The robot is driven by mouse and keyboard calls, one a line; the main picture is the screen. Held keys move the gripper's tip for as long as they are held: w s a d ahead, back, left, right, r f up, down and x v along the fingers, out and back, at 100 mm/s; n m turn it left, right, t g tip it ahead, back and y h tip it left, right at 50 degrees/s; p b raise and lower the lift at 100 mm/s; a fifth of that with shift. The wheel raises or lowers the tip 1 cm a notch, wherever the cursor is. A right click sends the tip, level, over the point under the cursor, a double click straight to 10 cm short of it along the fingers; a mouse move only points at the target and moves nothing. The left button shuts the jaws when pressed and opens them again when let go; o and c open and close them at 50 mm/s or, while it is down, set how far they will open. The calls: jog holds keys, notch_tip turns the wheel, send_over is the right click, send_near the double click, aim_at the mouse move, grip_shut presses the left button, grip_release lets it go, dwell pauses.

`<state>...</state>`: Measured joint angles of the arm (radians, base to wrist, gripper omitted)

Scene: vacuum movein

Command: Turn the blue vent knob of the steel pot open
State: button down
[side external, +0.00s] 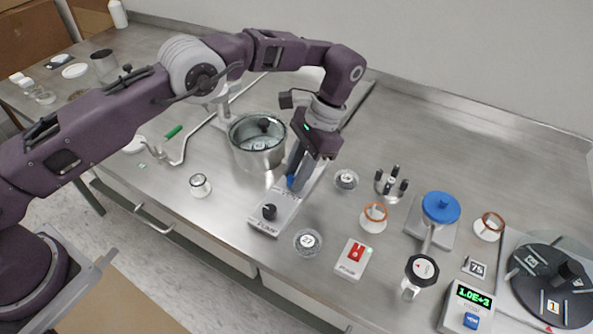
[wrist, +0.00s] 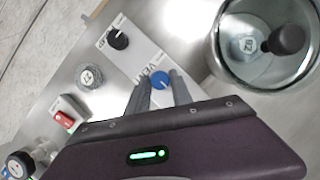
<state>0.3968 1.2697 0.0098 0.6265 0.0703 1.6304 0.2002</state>
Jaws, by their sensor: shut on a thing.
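The steel pot (side external: 258,158) stands on the bench with a clear lid and a black lid knob; it also shows at upper right in the wrist view (wrist: 219,62). Beside it lies a pale valve plate (side external: 283,209) with a black knob (side external: 269,211) marked PUMP and the blue vent knob (side external: 291,182). In the wrist view the blue knob (wrist: 160,76) sits between my fingertips, by the printed word VENT. My gripper (wrist: 161,86) is shut on the blue knob from above. The fingers hide part of the knob, and its pointer direction is hard to read.
A red-switch box (side external: 353,257) and small round glass dishes (side external: 307,241) lie in front and right. A blue-topped device (side external: 440,207), a green readout (side external: 468,303) and a dark turntable (side external: 549,278) stand farther right. Bare steel lies behind them.

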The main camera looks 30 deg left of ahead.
dwell(0.3)
jog(key=c, duration=1.1)
grip_release()
notch_tip(320, 180, up, 10)
jog(key=shift+r, duration=0.1)
